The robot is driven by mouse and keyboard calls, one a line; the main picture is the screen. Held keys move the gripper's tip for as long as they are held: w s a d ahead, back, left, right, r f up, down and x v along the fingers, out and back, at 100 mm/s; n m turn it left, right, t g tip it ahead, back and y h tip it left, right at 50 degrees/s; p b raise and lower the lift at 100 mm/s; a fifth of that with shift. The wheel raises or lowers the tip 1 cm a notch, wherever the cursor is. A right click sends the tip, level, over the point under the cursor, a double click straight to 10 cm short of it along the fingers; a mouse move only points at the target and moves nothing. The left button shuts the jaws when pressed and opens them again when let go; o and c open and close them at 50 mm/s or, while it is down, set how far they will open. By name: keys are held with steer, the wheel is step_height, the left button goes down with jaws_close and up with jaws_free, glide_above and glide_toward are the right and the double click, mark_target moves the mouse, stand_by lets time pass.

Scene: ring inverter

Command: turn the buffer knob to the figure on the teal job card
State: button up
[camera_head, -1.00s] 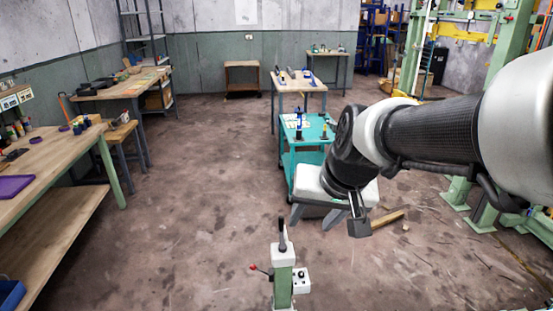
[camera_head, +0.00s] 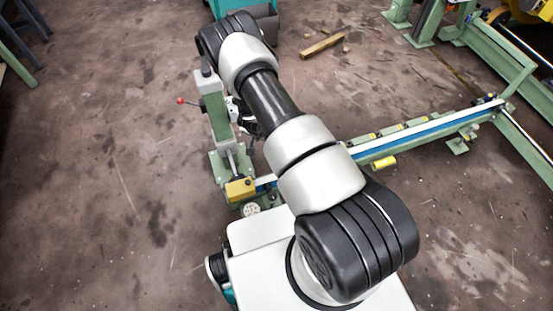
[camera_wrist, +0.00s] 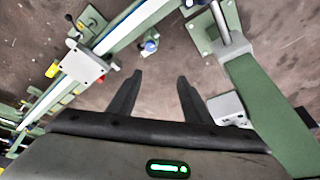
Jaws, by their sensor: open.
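My gripper (camera_wrist: 160,76) is open and empty in the wrist view, with its two dark fingers apart over bare floor. A green post (camera_wrist: 258,105) stands to its right, with a pale box (camera_wrist: 227,108) at its side, close to the right finger. The post (camera_head: 216,112) also shows in the head view, with a red-tipped lever (camera_head: 182,100). There my arm hides most of the gripper and the box. I cannot make out the buffer knob or its setting. The teal job card is not in view.
A green rail (camera_head: 400,140) with a blue strip runs right from the post's foot. A yellow block (camera_head: 240,190) and a round dial (camera_head: 251,209) sit near its left end. A wooden bar (camera_head: 322,46) lies on the floor.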

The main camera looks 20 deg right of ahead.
steer(key=s+b+x, duration=0.1)
steer(key=b+x, duration=0.1)
steer(key=x, duration=0.5)
steer(key=s+b+x, duration=0.1)
steer(key=b+x, duration=0.2)
steer(key=x, duration=0.4)
steer(key=s+d+b+x, duration=0.1)
steer(key=b+x, duration=0.2)
steer(key=x, duration=0.3)
steer(key=shift+d+f, duration=0.1)
steer(key=shift+f, duration=0.65)
steer(key=c, duration=1.1)
steer(key=shift+o, duration=0.2)
steer(key=shift+r+p, duration=0.15)
steer(key=shift+p, duration=0.25)
